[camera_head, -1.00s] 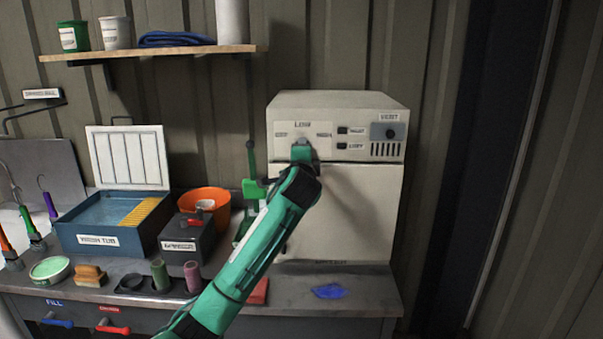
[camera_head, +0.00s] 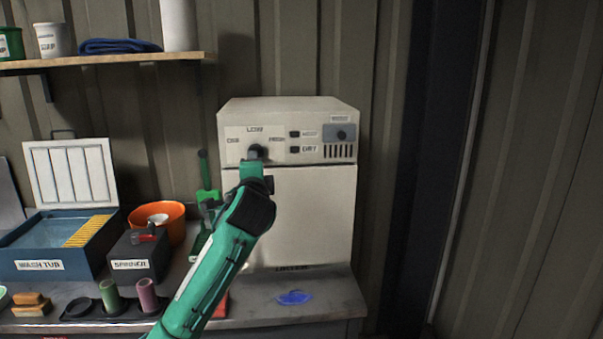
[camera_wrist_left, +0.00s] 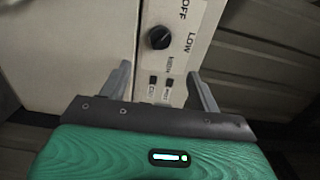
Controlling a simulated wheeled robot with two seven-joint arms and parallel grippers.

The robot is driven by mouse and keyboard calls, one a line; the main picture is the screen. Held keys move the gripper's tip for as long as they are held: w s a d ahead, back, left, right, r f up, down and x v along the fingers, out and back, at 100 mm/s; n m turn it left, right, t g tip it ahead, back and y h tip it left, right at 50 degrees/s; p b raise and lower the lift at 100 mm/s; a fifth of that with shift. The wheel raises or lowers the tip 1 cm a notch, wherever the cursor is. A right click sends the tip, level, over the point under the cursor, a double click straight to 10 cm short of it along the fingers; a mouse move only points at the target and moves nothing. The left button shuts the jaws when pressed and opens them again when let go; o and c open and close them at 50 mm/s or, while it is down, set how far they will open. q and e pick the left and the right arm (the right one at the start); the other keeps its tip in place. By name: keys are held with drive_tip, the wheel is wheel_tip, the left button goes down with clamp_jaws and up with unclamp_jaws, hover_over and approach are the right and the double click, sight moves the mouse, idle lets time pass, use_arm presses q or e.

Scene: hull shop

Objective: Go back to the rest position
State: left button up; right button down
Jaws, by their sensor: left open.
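My left gripper (camera_head: 253,172) is in front of the upper part of a cream cabinet (camera_head: 310,210), just below its dark round knob (camera_head: 256,152). In the left wrist view my left gripper (camera_wrist_left: 158,78) is open, with nothing between its two fingers. The knob (camera_wrist_left: 158,37) shows whole beyond the fingertips and looks clear of them. The panel around it reads OFF and LOW. My left arm crosses the bench from the lower left. My right gripper is not in view.
A shelf (camera_head: 110,62) is at upper left. The floor side at right looks clear before the ribbed wall.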

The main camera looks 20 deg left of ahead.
use_arm(q)
drive_tip(key=s+d+f+n+g+h, duration=0.1)
drive_tip(key=s+d+f+g+h, duration=0.2)
drive_tip(key=f, duration=0.7)
drive_tip(key=s+d+f+n+h, duration=0.1)
drive_tip(key=s+d+f, duration=0.35)
drive_tip(key=f, duration=0.55)
drive_tip(key=s+d+f+n+g+h, duration=0.1)
drive_tip(key=s+d+f+g+h, duration=0.3)
drive_tip(key=f, duration=0.6)
drive_tip(key=s+d+f+n+g+h, duration=0.1)
drive_tip(key=s+d+f+n+g, duration=0.1)
drive_tip(key=s+f, duration=0.5)
drive_tip(key=s+d+f+n+g, duration=0.1)
drive_tip(key=s+d+f+n, duration=0.15)
drive_tip(key=s, duration=0.95)
drive_tip(key=s+d+f+n+g+h, duration=0.1)
drive_tip(key=s+d+f+n+g, duration=0.15)
drive_tip(key=s+f, duration=0.5)
wheel_tip(320, 180, down, 29)
drive_tip(key=s, duration=0.3)
drive_tip(key=s+a+f+g, duration=0.1)
drive_tip(key=s+a+f, duration=0.2)
drive_tip(key=s+f, duration=1.5)
drive_tip(key=shift+s+f+m+g, duration=0.3)
drive_tip(key=shift+f+m+g, duration=0.1)
drive_tip(key=shift+f, duration=0.55)
